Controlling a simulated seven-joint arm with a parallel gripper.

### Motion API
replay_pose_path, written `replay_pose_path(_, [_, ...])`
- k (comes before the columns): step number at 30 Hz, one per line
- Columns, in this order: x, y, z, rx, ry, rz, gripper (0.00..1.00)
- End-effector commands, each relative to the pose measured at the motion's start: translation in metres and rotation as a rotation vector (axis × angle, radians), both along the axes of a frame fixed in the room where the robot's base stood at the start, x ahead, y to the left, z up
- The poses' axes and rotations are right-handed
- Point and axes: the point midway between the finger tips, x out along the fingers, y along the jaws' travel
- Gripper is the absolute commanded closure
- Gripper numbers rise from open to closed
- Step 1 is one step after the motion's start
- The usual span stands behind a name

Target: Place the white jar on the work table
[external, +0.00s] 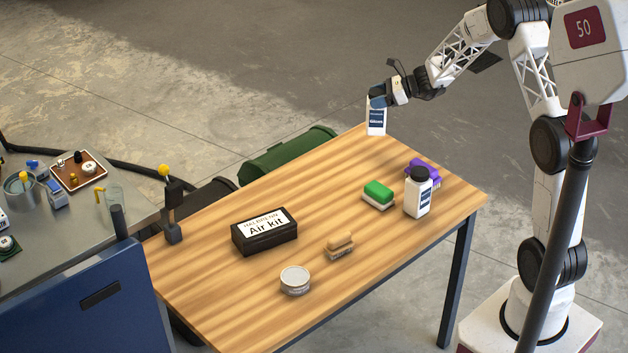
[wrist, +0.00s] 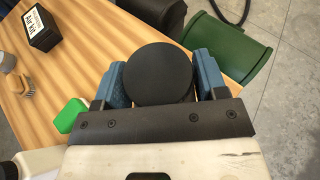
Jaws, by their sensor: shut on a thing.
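A white jar (external: 376,122) with a dark blue label is held upright by my gripper (external: 378,99) at the far corner of the wooden work table (external: 330,180). In the wrist view its round black lid (wrist: 158,75) sits between the two blue fingers of my gripper (wrist: 160,84), which are shut on it. The lid hides the jar's body in that view. The jar's base appears at or just above the tabletop; I cannot tell whether it touches.
On the table are a white bottle with a black cap (external: 418,195), a green sponge (external: 378,193), a purple item (external: 425,172), a brush (external: 339,247), a tin (external: 295,281) and the Air kit box (external: 264,232). A green bin (external: 287,152) stands beyond the far edge. The table's middle is clear.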

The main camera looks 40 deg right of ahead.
Motion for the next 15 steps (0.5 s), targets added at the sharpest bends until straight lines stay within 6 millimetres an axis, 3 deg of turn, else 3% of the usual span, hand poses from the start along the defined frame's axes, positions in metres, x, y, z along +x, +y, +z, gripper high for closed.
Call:
replay_pose_path(6, [0.0, 0.0, -0.027, 0.001, 0.001, 0.0, 0.96])
replay_pose_path(15, [0.0, 0.0, -0.033, 0.0, -0.001, -0.001, 0.96])
